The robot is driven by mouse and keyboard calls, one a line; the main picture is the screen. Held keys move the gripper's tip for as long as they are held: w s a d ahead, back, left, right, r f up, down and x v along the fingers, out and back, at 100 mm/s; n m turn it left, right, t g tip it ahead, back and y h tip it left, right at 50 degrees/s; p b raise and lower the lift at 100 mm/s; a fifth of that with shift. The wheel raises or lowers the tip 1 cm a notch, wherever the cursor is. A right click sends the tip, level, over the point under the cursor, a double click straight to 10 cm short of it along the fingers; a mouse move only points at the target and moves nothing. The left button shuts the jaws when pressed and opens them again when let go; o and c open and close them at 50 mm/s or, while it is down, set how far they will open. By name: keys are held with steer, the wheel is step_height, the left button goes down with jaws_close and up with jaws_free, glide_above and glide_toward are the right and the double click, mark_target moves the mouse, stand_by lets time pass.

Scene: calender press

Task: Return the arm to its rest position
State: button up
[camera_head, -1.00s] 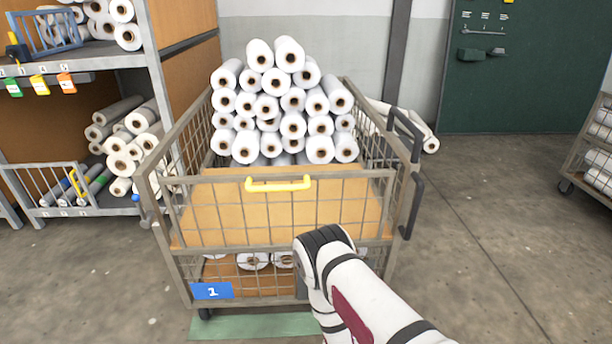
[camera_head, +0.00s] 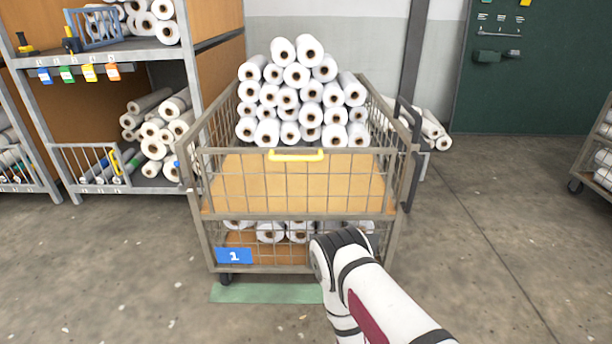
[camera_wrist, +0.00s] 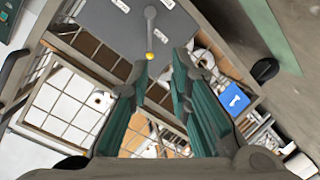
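In the head view my white and black arm (camera_head: 365,290) reaches up from the lower right, its bent joint in front of the cart's lower right part. My gripper is hidden in that view. In the wrist view my gripper (camera_wrist: 161,72) shows two green fingers standing apart, with nothing visibly held between them. Beyond the fingers are a grey panel, a yellow-tipped lever (camera_wrist: 150,52) and the tilted wire mesh of the cart.
A wire-mesh cart (camera_head: 300,215) with a blue "1" plate (camera_head: 234,256) stands ahead, loaded with white rolls (camera_head: 297,90). A shelf (camera_head: 115,55) stands left. Another cart (camera_head: 590,165) is at the far right. Bare floor lies between them.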

steer(key=w+r+m+g, duration=0.3)
steer(key=w+r, duration=0.2)
steer(key=r, duration=0.5)
steer(key=w+r+m+g, duration=0.2)
steer(key=w+r, duration=0.3)
steer(key=r, duration=0.5)
steer(key=s+d+r+m+g, duration=0.25)
steer(key=s+r+g, duration=0.25)
steer(key=s+r, duration=1.5)
steer(key=s+d+r+m+g, duration=0.1)
steer(key=s+d+r+g, duration=0.15)
steer(key=s, duration=0.65)
steer(key=s+d+r+g, duration=0.1)
steer(key=s+r, duration=0.3)
steer(key=s, duration=0.5)
steer(key=s+d+r+m+g, duration=0.1)
steer(key=s+r+g, duration=0.15)
steer(key=s, duration=0.65)
step_height(320, 180, up, 35)
steer(key=t+p, duration=0.5)
steer(key=p, duration=2.7)
steer(key=shift+d+r+n+h+p, duration=0.15)
steer(key=shift+d+n+h+p, duration=0.15)
steer(key=shift+d+n+p, duration=0.1)
